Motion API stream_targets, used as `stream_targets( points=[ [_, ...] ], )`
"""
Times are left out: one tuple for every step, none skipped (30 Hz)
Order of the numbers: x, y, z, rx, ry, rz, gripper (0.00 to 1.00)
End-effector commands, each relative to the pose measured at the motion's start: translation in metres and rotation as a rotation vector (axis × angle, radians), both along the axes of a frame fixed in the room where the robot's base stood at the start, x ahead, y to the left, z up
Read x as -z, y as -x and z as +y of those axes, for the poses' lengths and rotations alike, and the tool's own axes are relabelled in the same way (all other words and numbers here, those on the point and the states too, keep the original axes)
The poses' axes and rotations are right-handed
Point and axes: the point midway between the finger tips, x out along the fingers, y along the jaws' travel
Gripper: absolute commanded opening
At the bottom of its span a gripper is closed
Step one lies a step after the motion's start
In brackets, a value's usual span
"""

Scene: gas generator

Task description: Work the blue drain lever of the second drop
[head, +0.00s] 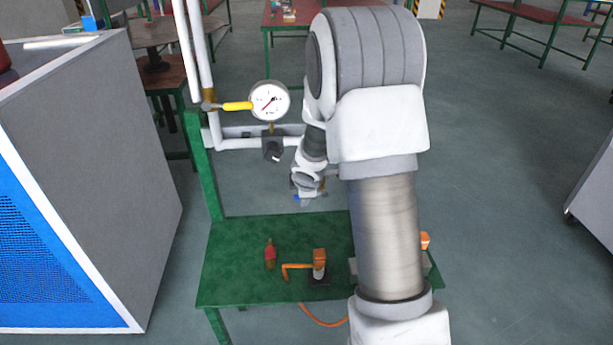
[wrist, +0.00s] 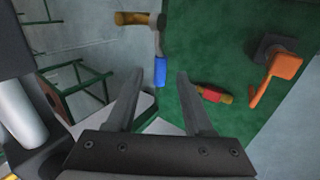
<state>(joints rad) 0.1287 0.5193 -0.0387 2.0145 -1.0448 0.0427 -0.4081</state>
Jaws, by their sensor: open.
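The blue drain lever (wrist: 160,73) shows in the wrist view as a blue grip on a grey stem, with a brass valve body (wrist: 132,18) above it. Its blue grip appears between the fingertips of my gripper (wrist: 161,76), which is open with nothing clamped. I cannot tell whether a finger touches the lever, or how deep it lies between them. In the head view, a small blue patch (head: 297,197) shows beside the end of my arm, above the green bench (head: 235,235). My arm hides the pipework to the right, so other drops are not visible there.
A pressure gauge (head: 269,101) and a yellow lever (head: 237,106) sit on the white pipes at left. A grey and blue cabinet (head: 95,130) stands left.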

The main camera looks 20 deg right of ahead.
Motion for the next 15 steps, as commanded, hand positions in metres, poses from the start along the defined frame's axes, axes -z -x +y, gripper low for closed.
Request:
stream_targets(
  points=[
    [-0.016, 0.007, 0.002, -0.001, 0.0, -0.002, 0.52],
    [-0.023, 0.01, 0.002, -0.001, 0.0, -0.003, 0.52],
    [-0.031, 0.015, 0.004, -0.001, 0.0, -0.003, 0.52],
    [-0.037, 0.019, 0.005, -0.001, -0.001, -0.003, 0.52],
    [-0.042, 0.023, 0.006, -0.001, -0.001, -0.003, 0.52],
    [-0.052, 0.028, 0.007, 0.0, -0.001, -0.003, 0.52],
    [-0.057, 0.032, 0.008, 0.001, 0.0, -0.003, 0.52],
    [-0.063, 0.036, 0.009, 0.0, 0.001, -0.003, 0.52],
    [-0.071, 0.041, 0.011, -0.001, 0.001, -0.003, 0.52],
    [-0.076, 0.044, 0.012, -0.001, 0.0, -0.003, 0.52],
    [-0.081, 0.048, 0.013, 0.0, -0.002, -0.003, 0.52],
    [-0.087, 0.052, 0.014, -0.001, 0.0, -0.003, 0.52],
    [-0.09, 0.055, 0.014, -0.001, 0.0, -0.002, 0.52],
    [-0.093, 0.057, 0.015, -0.001, 0.0, -0.002, 0.52],
    [-0.097, 0.06, 0.016, -0.002, -0.001, -0.002, 0.52]
  ],
)
